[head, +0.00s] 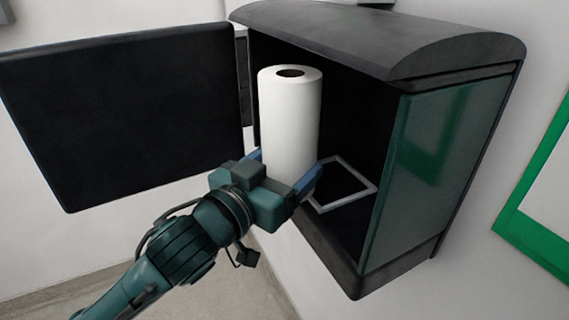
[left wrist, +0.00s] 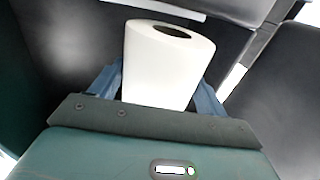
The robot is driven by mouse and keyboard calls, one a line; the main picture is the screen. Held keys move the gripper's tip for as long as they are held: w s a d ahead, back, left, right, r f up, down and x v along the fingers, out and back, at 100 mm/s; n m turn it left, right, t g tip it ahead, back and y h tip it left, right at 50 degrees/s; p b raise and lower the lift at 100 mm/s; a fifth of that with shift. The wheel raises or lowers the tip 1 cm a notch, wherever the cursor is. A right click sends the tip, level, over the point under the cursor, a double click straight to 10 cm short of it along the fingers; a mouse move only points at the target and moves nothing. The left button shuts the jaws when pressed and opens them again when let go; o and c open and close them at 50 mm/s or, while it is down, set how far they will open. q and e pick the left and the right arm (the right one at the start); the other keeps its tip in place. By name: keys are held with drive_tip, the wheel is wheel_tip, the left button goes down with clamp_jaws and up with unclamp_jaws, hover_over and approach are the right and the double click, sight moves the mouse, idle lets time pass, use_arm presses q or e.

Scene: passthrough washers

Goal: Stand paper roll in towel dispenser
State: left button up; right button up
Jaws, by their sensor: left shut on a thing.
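The white paper roll (head: 289,115) is upright at the open front of the black towel dispenser (head: 380,35). My left gripper (head: 285,180) is shut on the lower part of the roll, with one blue finger on each side. In the left wrist view the roll (left wrist: 165,65) sits between the fingers (left wrist: 160,92), its dark core hole facing up. A light square outline (head: 344,184) shows on the dispenser floor, to the right of the roll. The roll's bottom is hidden behind the gripper, so I cannot tell whether it touches the floor. My right gripper is not in view.
The dispenser's black door (head: 125,115) hangs open to the left. A greenish glossy side panel (head: 440,160) closes the dispenser's right side. A green-framed board (head: 540,185) is on the wall at far right. Inside the dispenser, the space right of the roll is clear.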

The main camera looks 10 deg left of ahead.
use_arm(q)
drive_tip(key=shift+w+d, duration=0.8)
drive_tip(key=shift+d, duration=0.3)
drive_tip(key=shift+w+d, duration=0.8)
drive_tip(key=shift+d, duration=0.3)
drive_tip(key=shift+w+d, duration=0.8)
drive_tip(key=shift+d, duration=0.3)
drive_tip(key=shift+d+f, duration=0.15)
drive_tip(key=shift+f, duration=0.15)
drive_tip(key=shift+f+b, duration=0.35)
drive_tip(key=shift+f, duration=0.05)
drive_tip(key=o, duration=1.2)
drive_tip(key=shift+o, duration=0.9)
drive_tip(key=shift+f, duration=0.1)
drive_tip(key=b+v, duration=0.1)
drive_tip(key=v, duration=0.6)
drive_tip(key=shift+s+a, duration=0.2)
drive_tip(key=shift+a, duration=0.05)
